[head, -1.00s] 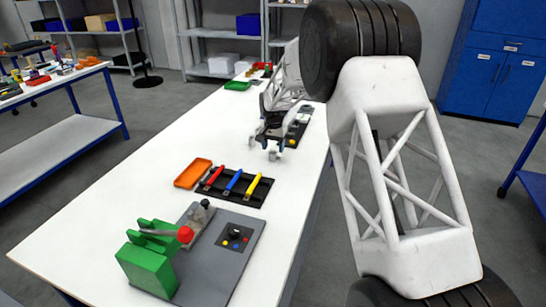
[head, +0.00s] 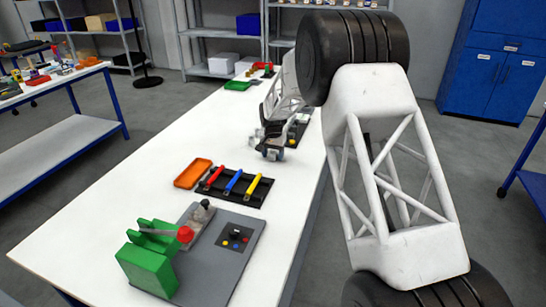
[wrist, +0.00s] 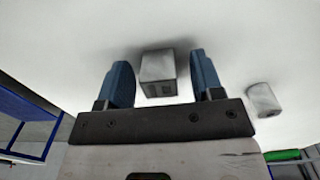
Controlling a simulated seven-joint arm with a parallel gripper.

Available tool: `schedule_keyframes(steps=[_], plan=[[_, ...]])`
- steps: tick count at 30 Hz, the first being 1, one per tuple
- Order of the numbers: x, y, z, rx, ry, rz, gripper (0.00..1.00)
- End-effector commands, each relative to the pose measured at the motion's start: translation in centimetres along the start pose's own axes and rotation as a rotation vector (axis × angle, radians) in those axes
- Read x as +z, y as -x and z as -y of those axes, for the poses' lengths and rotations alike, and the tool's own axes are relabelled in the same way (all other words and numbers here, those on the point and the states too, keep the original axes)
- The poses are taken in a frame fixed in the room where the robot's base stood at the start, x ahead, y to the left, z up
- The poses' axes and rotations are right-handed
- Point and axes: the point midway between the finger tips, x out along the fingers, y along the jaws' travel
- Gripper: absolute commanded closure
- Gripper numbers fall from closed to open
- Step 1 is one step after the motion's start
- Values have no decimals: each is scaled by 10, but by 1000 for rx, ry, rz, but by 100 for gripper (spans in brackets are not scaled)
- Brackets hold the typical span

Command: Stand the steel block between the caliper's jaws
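The grey steel block (wrist: 158,75) shows in the wrist view between the two blue fingers of my gripper (wrist: 163,82). The fingers are apart, with a gap visible on each side of the block. Whether the block is at fingertip depth or lower, I cannot tell. In the head view my gripper (head: 270,154) is low over the white table, beyond the tool tray, and the block cannot be clearly made out there. A green device (head: 150,262) with a red-knobbed lever stands on a grey base at the near end; it may be the caliper, but its jaws are not clear.
A black tray (head: 213,190) with red, blue and yellow handled tools lies between my gripper and the grey base (head: 213,272). An orange tray (head: 192,173) is beside it. A grey cylinder (wrist: 263,100) lies right of my gripper in the wrist view. The table's left side (head: 130,190) is clear.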

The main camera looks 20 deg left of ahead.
Motion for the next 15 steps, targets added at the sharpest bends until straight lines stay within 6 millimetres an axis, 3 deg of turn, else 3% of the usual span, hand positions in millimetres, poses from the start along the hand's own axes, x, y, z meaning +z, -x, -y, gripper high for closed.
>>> schedule_keyframes(steps=[1, 11, 15], plan=[[0, 0, 0, 0, 0, 0, 48], [0, 0, 0, 0, 0, 0, 98], [0, 1, 0, 0, 0, -1, 99]])
